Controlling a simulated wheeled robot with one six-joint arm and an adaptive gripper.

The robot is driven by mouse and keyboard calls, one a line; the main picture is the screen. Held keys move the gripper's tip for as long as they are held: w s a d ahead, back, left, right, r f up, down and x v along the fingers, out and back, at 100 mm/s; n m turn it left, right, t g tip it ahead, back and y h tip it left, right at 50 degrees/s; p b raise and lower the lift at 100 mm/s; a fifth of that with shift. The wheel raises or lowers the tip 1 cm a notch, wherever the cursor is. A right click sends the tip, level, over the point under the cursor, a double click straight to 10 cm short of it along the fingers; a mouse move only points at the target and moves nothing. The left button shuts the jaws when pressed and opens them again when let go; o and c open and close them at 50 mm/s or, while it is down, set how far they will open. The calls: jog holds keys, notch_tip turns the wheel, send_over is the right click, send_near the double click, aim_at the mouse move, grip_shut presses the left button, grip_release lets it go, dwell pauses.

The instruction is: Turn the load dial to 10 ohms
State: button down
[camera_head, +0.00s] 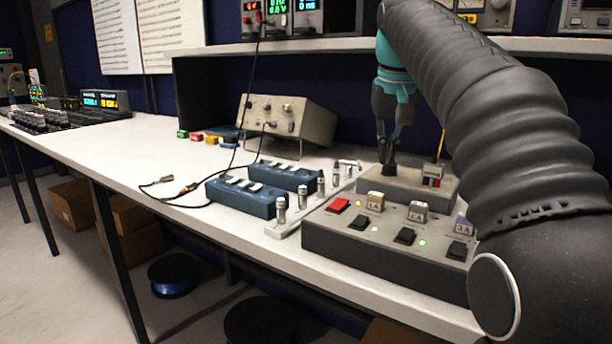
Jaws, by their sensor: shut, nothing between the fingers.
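My gripper (388,162) points straight down with its dark fingers together and nothing between them. Its fingertips are at the top of a grey box (415,180) at the back right of the bench. I cannot tell if they touch it. No dial or ohm markings can be made out on this box; a dial at the fingertips would be small or hidden by them. A small red and white part (432,174) stands at the box's right end.
A dark switch box (345,241) with a red and several black rockers stands in front of the grey box. Upright metal cylinders (281,209) and blue boxes (240,197) are to the left. A cable (190,187) lies on the bench. A shelf (290,46) runs above.

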aim_at(397, 179)
jog(key=shift+w+v, duration=0.25)
jog(key=shift+v, duration=0.7)
jog(key=shift+w+v, duration=0.2)
jog(key=shift+v, duration=0.75)
jog(key=shift+r, duration=0.1)
jog(key=shift+d, duration=0.15)
jog(key=shift+w+d+f, duration=0.1)
jog(key=shift+d+f, duration=0.1)
jog(key=shift+d, duration=0.4)
jog(key=shift+d+f, duration=0.2)
jog(key=shift+d, duration=0.45)
jog(key=shift+s+b+x, duration=0.2)
jog(key=shift+b+x, duration=0.2)
jog(key=shift+x, duration=0.45)
jog(key=shift+s+b+x, duration=0.2)
jog(key=shift+b+x, duration=0.15)
jog(key=shift+x, duration=0.5)
jog(key=shift+s+b+x, duration=0.2)
jog(key=shift+b+x, duration=0.2)
jog(key=shift+x, duration=0.45)
jog(key=shift+a+p, duration=0.65)
jog(key=shift+p, duration=0.5)
jog(key=shift+w+a+f, duration=0.1)
jog(key=shift+w+a, duration=0.1)
jog(key=shift+a, duration=0.4)
jog(key=shift+s, duration=0.15)
